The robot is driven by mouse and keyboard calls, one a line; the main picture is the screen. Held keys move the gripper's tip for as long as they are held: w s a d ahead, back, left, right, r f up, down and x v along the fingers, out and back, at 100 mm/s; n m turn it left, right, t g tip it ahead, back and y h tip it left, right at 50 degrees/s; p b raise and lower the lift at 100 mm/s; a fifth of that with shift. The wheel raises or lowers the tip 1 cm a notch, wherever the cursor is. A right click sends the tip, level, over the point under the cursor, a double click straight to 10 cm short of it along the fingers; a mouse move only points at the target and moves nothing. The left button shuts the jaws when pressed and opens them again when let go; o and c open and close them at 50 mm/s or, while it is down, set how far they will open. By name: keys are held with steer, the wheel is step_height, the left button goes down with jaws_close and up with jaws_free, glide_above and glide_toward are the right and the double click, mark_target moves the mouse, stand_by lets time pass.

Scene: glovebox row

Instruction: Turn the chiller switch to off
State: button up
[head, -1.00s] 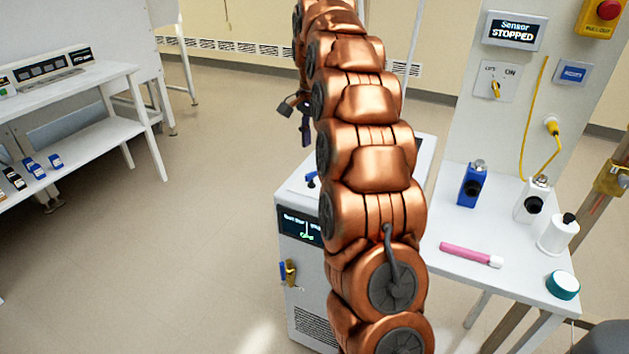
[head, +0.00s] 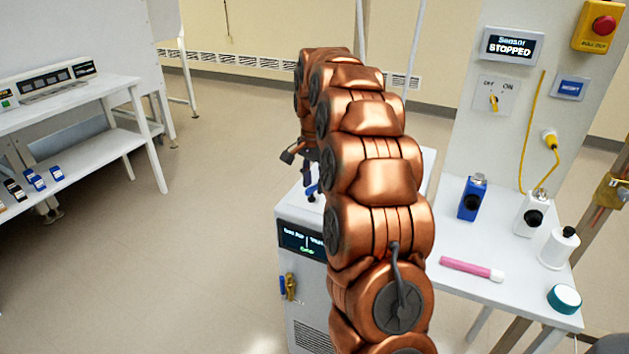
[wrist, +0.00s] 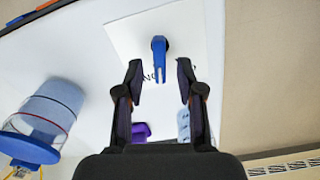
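The chiller (head: 300,270) is a white box with a dark display (head: 302,241) on its front; green text shows there, too small to read. In the wrist view a blue lever switch (wrist: 159,60) stands on a white plate (wrist: 120,35) with partly hidden black lettering. My gripper (wrist: 160,80) is open and empty. Its two dark fingertips are either side of the lever's near end, with gaps on both sides. In the head view my gripper (head: 309,172) is mostly hidden behind my copper arm, over the chiller's top.
In the wrist view a clear blue container (wrist: 48,112) is left, and a purple object (wrist: 141,130) lies near the left finger. A white table (head: 480,295) with bottles and a panel with another OFF/ON switch (head: 493,101) stand right. Open floor is left.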

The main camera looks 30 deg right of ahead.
steer(key=shift+f, duration=0.1)
steer(key=shift+c, duration=0.3)
jaws_close()
stand_by(0.4)
steer(key=n, duration=0.4)
steer(key=shift+w+a, duration=0.15)
steer(key=shift+w, duration=0.1)
steer(key=shift+w+a+n, duration=0.15)
steer(key=shift+n, duration=2.05)
steer(key=shift+o, duration=0.3)
jaws_free()
